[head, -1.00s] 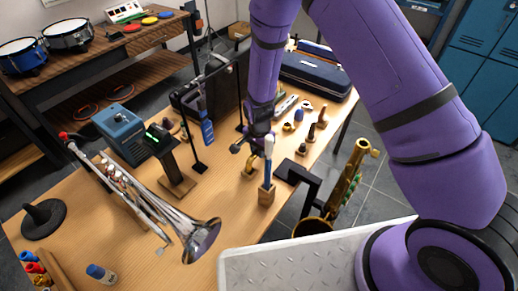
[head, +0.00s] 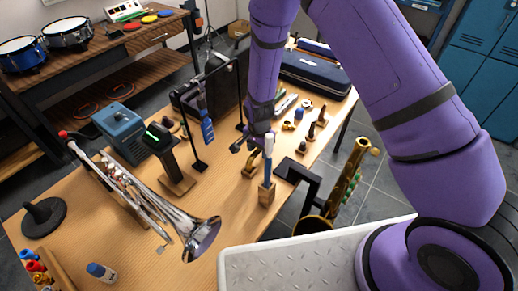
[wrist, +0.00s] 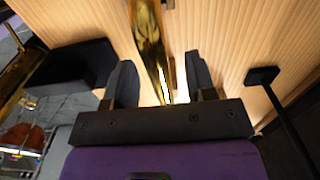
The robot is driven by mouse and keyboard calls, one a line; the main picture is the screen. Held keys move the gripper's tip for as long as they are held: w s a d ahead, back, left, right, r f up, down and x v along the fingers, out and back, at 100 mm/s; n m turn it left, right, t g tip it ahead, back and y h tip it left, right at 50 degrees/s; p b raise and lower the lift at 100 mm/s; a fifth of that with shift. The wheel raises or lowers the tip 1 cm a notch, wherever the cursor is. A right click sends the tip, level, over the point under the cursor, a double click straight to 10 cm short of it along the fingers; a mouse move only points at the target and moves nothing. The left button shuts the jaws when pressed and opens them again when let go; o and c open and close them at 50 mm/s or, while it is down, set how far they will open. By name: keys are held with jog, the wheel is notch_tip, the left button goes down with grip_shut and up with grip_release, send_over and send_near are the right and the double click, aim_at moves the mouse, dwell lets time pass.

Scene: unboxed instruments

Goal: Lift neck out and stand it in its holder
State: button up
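A gold curved tube, which looks like the neck (wrist: 148,35), shows in the wrist view, narrowing towards my gripper. My gripper (wrist: 160,83) has its two dark fingers spread on either side of the tube's near end, with gaps at both sides. I cannot tell how far the tube lies below the fingertips. In the head view my gripper (head: 246,146) is low over the table, with a bit of the gold neck (head: 249,170) under it. Which piece is the neck's holder is not clear.
A wooden block (head: 266,195) with an upright blue-handled brush stands close at the right. A black bracket (head: 300,176) and a gold saxophone (head: 346,185) are at the table's right edge. A trumpet (head: 150,205) and a thin black stand (head: 198,164) are left.

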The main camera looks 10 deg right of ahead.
notch_tip(320, 180, up, 11)
dwell(0.7)
jog(key=shift+f, duration=0.1)
dwell(0.4)
